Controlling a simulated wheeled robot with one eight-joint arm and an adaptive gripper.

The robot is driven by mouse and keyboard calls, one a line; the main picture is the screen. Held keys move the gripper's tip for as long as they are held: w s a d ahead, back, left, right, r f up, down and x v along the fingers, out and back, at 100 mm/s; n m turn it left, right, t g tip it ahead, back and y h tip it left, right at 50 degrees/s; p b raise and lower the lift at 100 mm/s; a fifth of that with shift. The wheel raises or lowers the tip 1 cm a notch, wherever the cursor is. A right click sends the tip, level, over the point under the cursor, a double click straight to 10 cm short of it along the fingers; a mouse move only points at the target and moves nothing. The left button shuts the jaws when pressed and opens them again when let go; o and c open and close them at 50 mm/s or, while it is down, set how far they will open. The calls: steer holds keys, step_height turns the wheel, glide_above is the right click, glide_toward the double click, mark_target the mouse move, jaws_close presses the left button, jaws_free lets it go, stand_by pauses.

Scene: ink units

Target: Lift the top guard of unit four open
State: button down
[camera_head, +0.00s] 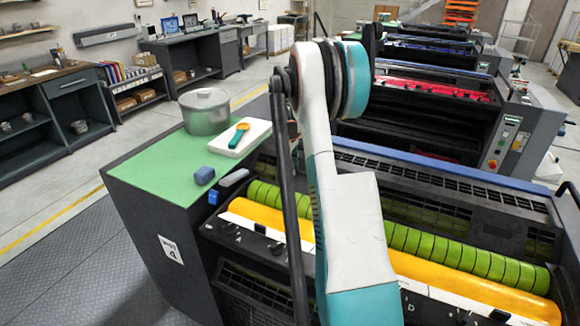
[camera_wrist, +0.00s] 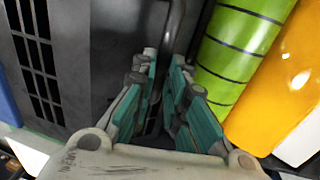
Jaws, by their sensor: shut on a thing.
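Unit four (camera_head: 150,245) is the nearest machine in the head view, with a "4" label on its dark end face. Its green roller (camera_head: 455,250) and yellow roller (camera_head: 430,272) lie uncovered along the front. A dark slotted panel (camera_head: 425,207), which seems to be the top guard, is behind them; its tilt is hard to judge. In the wrist view my gripper (camera_wrist: 165,70) has its teal fingers closed around a dark rod (camera_wrist: 174,28), which looks like the guard's handle. The rod runs between the slotted panel and the green roller. My arm hides the gripper in the head view.
Another unit with red rollers (camera_head: 440,86) stands behind. Open floor (camera_head: 45,225) lies to the left.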

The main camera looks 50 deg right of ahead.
steer(key=shift+r, duration=0.15)
steer(key=w+d+r+p, duration=0.1)
steer(key=d+r+p, duration=0.2)
steer(key=r, duration=0.5)
steer(key=d+r+y+p, duration=0.1)
steer(key=d+r+p, duration=0.3)
steer(key=r, duration=0.4)
steer(key=shift+w+d+r+p, duration=0.3)
steer(key=shift+w+r+p, duration=0.05)
steer(key=shift+p, duration=0.4)
steer(key=c, duration=1.6)
jaws_free()
steer(key=shift+d+f, duration=0.15)
steer(key=shift+f, duration=0.05)
steer(key=shift+w+d+y, duration=0.2)
steer(key=shift+d+y, duration=0.1)
steer(key=shift+a, duration=0.1)
